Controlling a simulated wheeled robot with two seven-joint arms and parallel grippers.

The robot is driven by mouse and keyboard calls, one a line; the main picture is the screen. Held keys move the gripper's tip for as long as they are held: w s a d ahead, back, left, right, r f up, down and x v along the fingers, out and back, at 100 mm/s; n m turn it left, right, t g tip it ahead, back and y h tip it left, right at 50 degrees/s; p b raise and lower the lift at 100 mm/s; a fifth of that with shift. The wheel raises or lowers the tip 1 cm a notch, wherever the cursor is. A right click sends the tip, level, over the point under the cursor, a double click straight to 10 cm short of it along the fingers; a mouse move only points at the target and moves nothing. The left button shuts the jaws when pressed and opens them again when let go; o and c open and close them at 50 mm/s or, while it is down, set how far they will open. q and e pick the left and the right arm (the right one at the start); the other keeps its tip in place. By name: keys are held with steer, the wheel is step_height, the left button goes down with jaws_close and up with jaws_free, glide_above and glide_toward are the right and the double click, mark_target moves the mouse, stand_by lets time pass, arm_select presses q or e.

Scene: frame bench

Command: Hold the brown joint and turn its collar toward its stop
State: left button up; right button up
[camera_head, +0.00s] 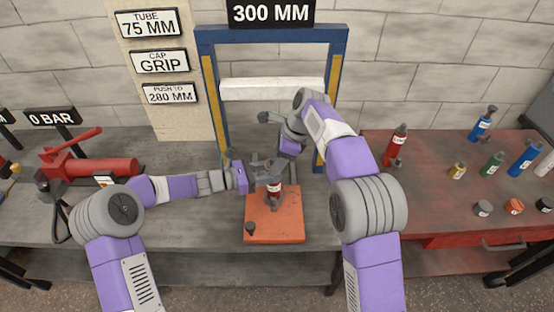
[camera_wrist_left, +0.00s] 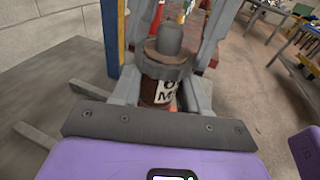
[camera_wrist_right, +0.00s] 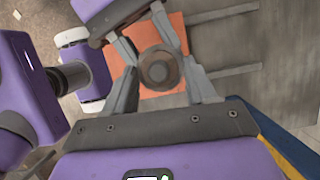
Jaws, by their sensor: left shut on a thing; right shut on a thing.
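My left gripper (camera_head: 262,178) comes in from the left and is shut on the brown body. My right gripper (camera_head: 274,166) comes down from above and is shut on the collar. The right wrist view looks down on the round collar (camera_wrist_right: 160,68) between the fingers, with the orange block below. The stop cannot be made out.
A blue frame (camera_head: 205,95) with a white crossbar stands behind the joint. A red pump (camera_head: 95,168) is at the left. Several coloured bottles, including a red one (camera_head: 396,146), stand on the red bench (camera_head: 425,205) at right.

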steer(key=n, duration=0.1)
steer(key=n+g, duration=0.1)
steer(key=n, duration=0.1)
steer(key=shift+w+n, duration=0.25)
steer(key=shift+n, duration=0.05)
steer(key=shift+w+a+n+g, duration=0.1)
steer(key=shift+n+g, duration=0.6)
steer(key=shift+n, duration=0.8)
steer(key=shift+h, duration=0.3)
steer(key=o, duration=0.8)
